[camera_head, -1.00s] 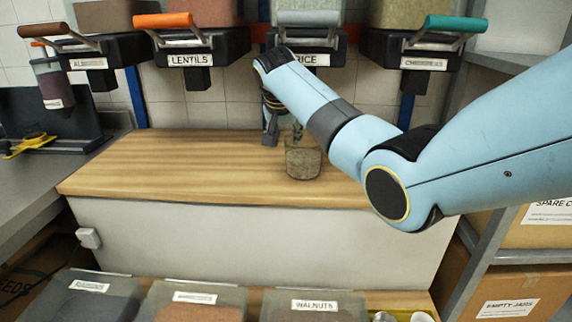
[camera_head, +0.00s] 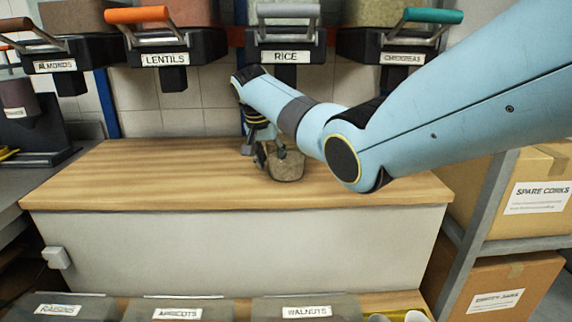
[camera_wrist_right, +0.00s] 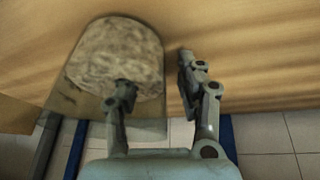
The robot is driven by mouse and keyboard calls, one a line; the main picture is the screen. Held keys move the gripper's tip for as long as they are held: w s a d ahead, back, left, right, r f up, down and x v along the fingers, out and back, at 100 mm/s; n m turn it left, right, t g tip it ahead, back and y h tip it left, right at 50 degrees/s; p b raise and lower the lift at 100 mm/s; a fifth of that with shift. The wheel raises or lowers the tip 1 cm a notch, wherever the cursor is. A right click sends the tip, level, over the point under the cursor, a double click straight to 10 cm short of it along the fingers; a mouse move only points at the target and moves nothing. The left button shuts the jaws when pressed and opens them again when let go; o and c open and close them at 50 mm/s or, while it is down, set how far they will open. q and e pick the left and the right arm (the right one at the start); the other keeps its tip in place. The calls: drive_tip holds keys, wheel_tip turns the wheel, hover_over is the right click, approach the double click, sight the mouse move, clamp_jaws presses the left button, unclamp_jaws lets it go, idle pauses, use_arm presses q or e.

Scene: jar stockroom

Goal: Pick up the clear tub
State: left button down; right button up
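The clear tub (camera_head: 288,168) stands on the wooden counter under the rice dispenser, with a grey-brown speckled filling. It also shows in the right wrist view (camera_wrist_right: 112,52), at upper left, with its clear wall reaching below the filling. My right gripper (camera_head: 262,156) is at the tub's left side in the head view. In the wrist view the right gripper (camera_wrist_right: 157,80) has its fingers apart: one overlaps the tub, the other is beside it with a gap. I cannot tell whether the overlapping finger touches it. My left gripper is not in view.
Dispensers labelled almonds, lentils (camera_head: 166,58), rice (camera_head: 287,55) and chickpeas hang above the back of the counter (camera_head: 130,175). The counter's left part is clear. Labelled bins, including walnuts (camera_head: 306,311), are at the front. Cardboard boxes (camera_head: 535,200) stand on a rack at right.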

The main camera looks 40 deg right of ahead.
drive_tip(key=shift+c, duration=0.2)
clamp_jaws()
drive_tip(key=shift+r, duration=0.15)
idle(0.4)
